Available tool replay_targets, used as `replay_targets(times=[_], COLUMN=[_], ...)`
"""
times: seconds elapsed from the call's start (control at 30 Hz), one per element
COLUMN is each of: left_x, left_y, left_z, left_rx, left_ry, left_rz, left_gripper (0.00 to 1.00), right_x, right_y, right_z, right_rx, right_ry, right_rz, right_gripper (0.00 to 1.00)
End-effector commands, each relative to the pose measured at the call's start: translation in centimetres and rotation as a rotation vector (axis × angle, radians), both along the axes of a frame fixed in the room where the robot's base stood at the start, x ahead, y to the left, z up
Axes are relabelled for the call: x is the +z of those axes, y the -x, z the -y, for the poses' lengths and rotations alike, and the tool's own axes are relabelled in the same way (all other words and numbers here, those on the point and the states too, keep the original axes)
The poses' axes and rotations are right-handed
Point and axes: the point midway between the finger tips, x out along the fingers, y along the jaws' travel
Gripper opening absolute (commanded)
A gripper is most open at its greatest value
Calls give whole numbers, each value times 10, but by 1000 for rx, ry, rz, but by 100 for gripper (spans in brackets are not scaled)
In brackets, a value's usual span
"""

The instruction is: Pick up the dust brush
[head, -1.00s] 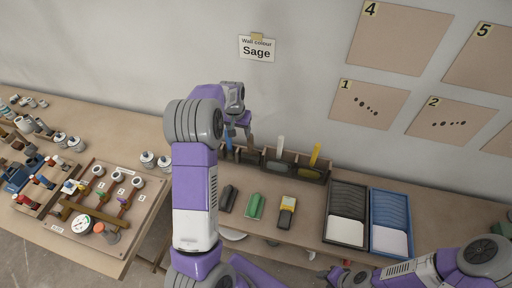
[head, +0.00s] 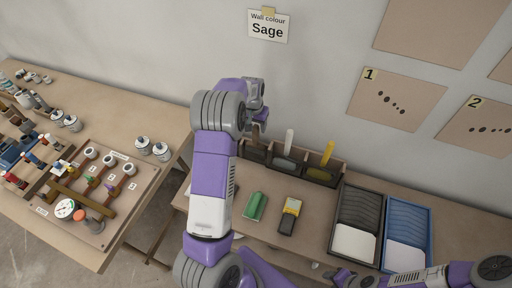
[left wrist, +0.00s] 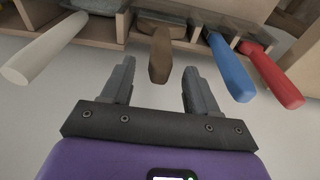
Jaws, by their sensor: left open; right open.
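A brown handle (left wrist: 161,52), which looks like the dust brush's, sticks out of a wooden holder in the left wrist view. My left gripper (left wrist: 158,75) is open, with its fingers on either side of the handle's end and visible gaps on both sides. The bristle end is hidden in the holder. In the head view my left gripper (head: 256,134) is at the holder's left end, partly hidden by my arm. My right gripper (head: 343,277) is open and empty low at the bottom edge, away from the holder.
The wooden holder (head: 312,179) also has a white handle (left wrist: 42,50), a blue handle (left wrist: 230,66), a red handle (left wrist: 272,76) and a yellow handle (head: 327,154). A green block (head: 254,206) and a yellow-black device (head: 290,214) lie in front. Black (head: 335,240) and blue (head: 427,235) trays stand right.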

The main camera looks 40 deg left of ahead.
Motion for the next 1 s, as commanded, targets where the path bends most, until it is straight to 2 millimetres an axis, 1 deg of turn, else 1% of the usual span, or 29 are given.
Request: replay_targets(times=[0.03,0.1,0.2,0.3,0.47,0.8,0.83,1.0], left_x=[-10,-21,-35,-39,-38,-38,-38,-38], left_y=[0,-1,-4,-5,-5,-5,-5,-5], left_z=[0,-1,-2,-2,-2,-2,-2,-2], left_rx=[0,0,-1,-1,-1,-1,-1,-1], left_ry=[1,1,0,0,0,0,0,0], left_rz=[-3,-4,-3,0,0,0,0,0], left_gripper=[60,60,60,60,60,8,4,4], right_x=[-2,-4,-6,-6,-6,-6,-6,-6], right_y=[0,0,0,0,0,0,0,0], right_z=[0,0,0,0,0,0,0,0], right_rx=[0,0,0,0,0,0,0,0], right_ry=[0,0,0,0,0,0,0,0], right_rz=[0,0,1,1,1,0,0,0], right_gripper=[43,43,43,43,43,43,43,43])
